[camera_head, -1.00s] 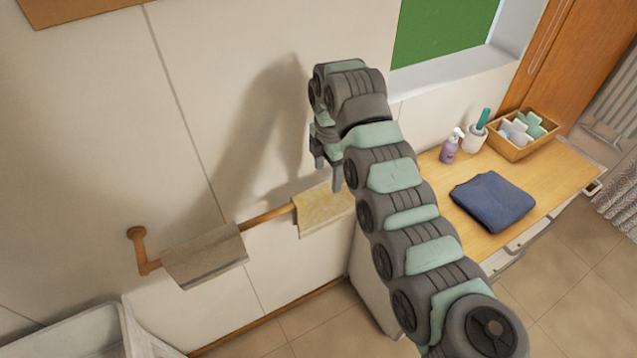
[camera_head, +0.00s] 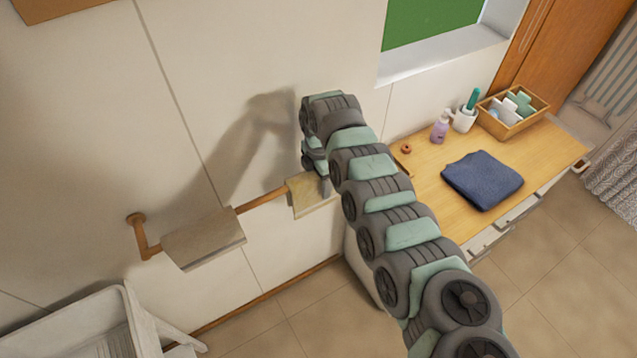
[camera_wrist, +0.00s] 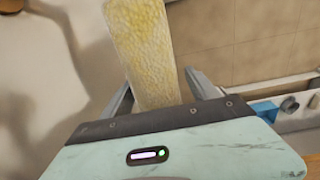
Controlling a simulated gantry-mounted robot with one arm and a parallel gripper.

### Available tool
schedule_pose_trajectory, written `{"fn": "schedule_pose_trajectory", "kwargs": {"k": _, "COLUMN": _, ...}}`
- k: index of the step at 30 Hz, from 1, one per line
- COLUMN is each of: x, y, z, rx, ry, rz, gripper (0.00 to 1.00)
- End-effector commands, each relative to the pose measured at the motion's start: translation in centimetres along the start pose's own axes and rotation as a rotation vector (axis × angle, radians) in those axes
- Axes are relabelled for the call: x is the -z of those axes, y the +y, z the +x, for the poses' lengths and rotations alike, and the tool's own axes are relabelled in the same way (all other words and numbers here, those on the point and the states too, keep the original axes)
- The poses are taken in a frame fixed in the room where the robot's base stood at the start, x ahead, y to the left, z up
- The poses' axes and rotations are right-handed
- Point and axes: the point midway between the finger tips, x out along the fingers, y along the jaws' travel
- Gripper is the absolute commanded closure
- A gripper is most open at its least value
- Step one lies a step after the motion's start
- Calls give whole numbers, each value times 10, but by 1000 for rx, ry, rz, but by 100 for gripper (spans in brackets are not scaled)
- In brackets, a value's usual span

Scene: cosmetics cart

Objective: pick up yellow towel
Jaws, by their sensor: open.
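The yellow towel (camera_head: 309,200) hangs over the wooden wall rail (camera_head: 262,200), partly hidden behind my arm in the head view. In the wrist view the yellow towel (camera_wrist: 146,50) runs down between my two fingers. My gripper (camera_head: 324,185) is open at the towel's upper part, with one finger in front of the cloth. In the wrist view my gripper (camera_wrist: 160,95) shows a finger on each side of the towel, with gaps at both sides. Whether the fingers touch the cloth cannot be told.
A grey-beige towel (camera_head: 204,238) hangs on the same rail to the left. A wooden cart top (camera_head: 430,180) at the right holds a folded blue cloth (camera_head: 482,180), a purple bottle (camera_head: 440,127) and a wooden box (camera_head: 513,127). A white basket (camera_head: 75,325) stands lower left.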

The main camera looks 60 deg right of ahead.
Motion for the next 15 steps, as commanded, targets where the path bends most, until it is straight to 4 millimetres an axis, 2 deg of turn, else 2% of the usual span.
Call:
{"fn": "schedule_pose_trajectory", "kwargs": {"k": 4, "x": 0, "y": 0, "z": -1, "rx": -1, "ry": -1, "rz": 0, "gripper": 32}}
{"fn": "schedule_pose_trajectory", "kwargs": {"k": 15, "x": 0, "y": 0, "z": -1, "rx": -1, "ry": -1, "rz": 0, "gripper": 62}}
